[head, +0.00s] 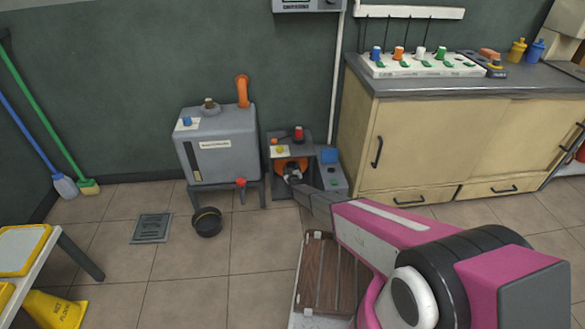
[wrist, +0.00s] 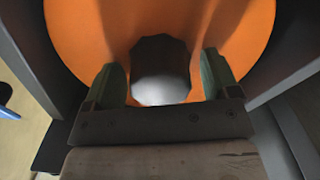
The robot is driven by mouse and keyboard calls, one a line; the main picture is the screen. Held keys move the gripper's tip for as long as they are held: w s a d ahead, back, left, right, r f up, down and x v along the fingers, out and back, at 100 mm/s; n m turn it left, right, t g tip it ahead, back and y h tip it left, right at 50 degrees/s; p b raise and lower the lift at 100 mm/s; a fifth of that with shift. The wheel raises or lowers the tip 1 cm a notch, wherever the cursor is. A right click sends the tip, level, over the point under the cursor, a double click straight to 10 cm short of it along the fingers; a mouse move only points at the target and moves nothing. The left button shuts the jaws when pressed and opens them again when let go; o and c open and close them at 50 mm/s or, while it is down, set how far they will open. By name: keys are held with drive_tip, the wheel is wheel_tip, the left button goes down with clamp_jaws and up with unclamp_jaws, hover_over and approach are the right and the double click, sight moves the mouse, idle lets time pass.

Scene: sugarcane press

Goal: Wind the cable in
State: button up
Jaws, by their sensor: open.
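An orange disc, apparently a reel, (head: 283,164) sits in the low grey machine (head: 333,178) against the back wall. It fills much of the wrist view (wrist: 95,30). A grey faceted hub (wrist: 160,65) stands out from the disc's middle. My gripper (head: 293,173) reaches to the front of the disc. In the wrist view its two green fingers (wrist: 160,82) are apart, one on each side of the hub. I cannot tell whether they touch it. No cable can be made out clearly in either view.
A grey tank (head: 220,150) with an orange pipe stands left of the machine, a wooden cabinet (head: 420,140) to its right. A black bowl (head: 207,222) and a floor drain (head: 152,228) are on the tiles. A brown slatted board (head: 318,275) lies below my arm.

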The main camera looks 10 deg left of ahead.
drive_tip(key=shift+c, duration=0.3)
drive_tip(key=c, duration=1.2)
drive_tip(key=m, duration=1.1)
drive_tip(key=shift+m, duration=0.3)
drive_tip(key=m, duration=0.6)
drive_tip(key=shift+s, duration=0.1)
drive_tip(key=m, duration=0.5)
drive_tip(key=shift+m, duration=0.4)
